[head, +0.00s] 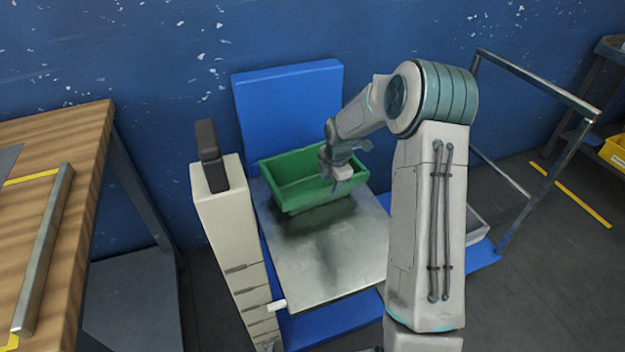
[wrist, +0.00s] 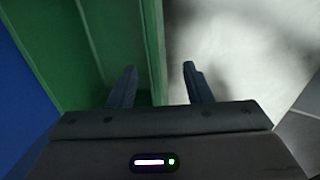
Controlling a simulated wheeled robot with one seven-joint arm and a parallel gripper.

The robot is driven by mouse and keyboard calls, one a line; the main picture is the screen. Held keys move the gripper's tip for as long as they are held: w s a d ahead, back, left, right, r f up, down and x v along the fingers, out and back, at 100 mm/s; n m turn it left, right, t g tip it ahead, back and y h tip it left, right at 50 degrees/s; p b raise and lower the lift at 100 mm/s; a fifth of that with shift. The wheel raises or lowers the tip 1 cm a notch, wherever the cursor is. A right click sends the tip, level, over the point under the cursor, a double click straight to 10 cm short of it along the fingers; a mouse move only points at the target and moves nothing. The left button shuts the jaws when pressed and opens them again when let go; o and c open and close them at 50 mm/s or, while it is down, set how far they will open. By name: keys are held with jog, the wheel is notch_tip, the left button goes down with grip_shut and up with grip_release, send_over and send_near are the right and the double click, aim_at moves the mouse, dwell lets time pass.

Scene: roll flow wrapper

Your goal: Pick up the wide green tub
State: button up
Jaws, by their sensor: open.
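The wide green tub (head: 290,197) sits at the back of a grey metal plate (head: 325,265), and it looks empty in the head view. My gripper (head: 340,185) is at the tub's right front part, partly covering it. In the wrist view the tub (wrist: 75,45) fills the left side, with one wall running up the middle. My gripper (wrist: 158,75) is open there, its left finger over the tub's side of the wall and its right finger over the bare plate. The wall lies between the fingers; I cannot tell whether either touches it.
A blue panel (head: 290,100) stands behind the tub. A pale column (head: 228,225) with a dark top rises left of the plate. A wooden bench (head: 60,190) is at the far left, and a metal frame (head: 540,80) at the right. The plate's front is clear.

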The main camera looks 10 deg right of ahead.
aim_at(328, 185)
jog(key=f, duration=0.1)
jog(key=w+f, duration=0.1)
jog(key=f, duration=0.1)
jog(key=f+b, duration=0.1)
jog(key=f, duration=0.1)
jog(key=shift+w+a+f, duration=0.25)
jog(key=shift+a, duration=0.05)
jog(key=shift+r, duration=0.1)
grip_shut()
